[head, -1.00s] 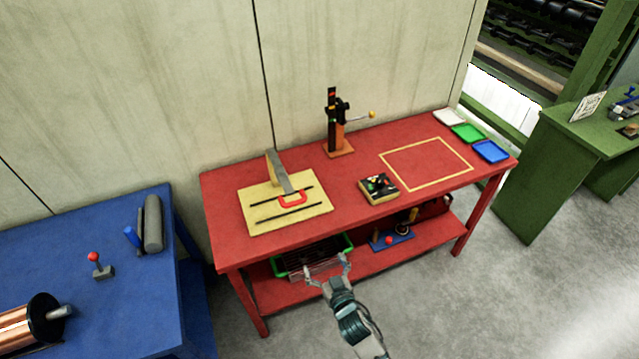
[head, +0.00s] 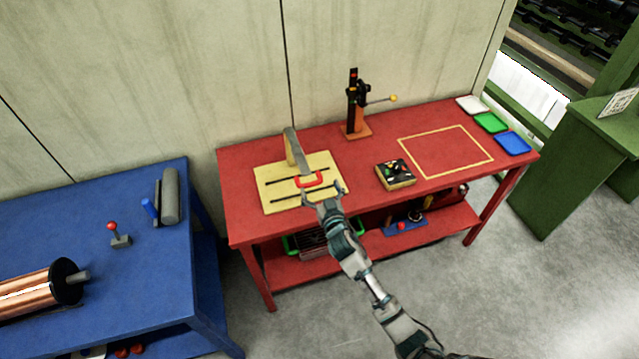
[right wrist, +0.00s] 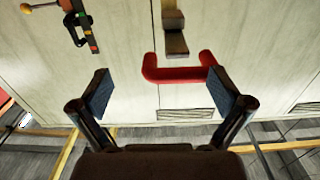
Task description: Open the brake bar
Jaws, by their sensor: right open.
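The brake bar (head: 299,155) is a grey bar on a pale yellow slotted board (head: 265,181) on the red table. It slants down toward the front and ends in a red U-shaped handle (head: 309,180). My right gripper (head: 324,192) is open and empty, just in front of the handle in the head view. In the right wrist view the red handle (right wrist: 182,74) lies ahead of the open fingers (right wrist: 165,95), nearer the right finger. I cannot tell whether they touch. My left gripper is not in view.
A black press with a yellow-knobbed lever (head: 357,100) stands behind on the red table (head: 360,155). A small box of parts (head: 396,174) sits right of the board. White, green and blue trays (head: 513,143) line the right end. A blue table (head: 100,285) stands left.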

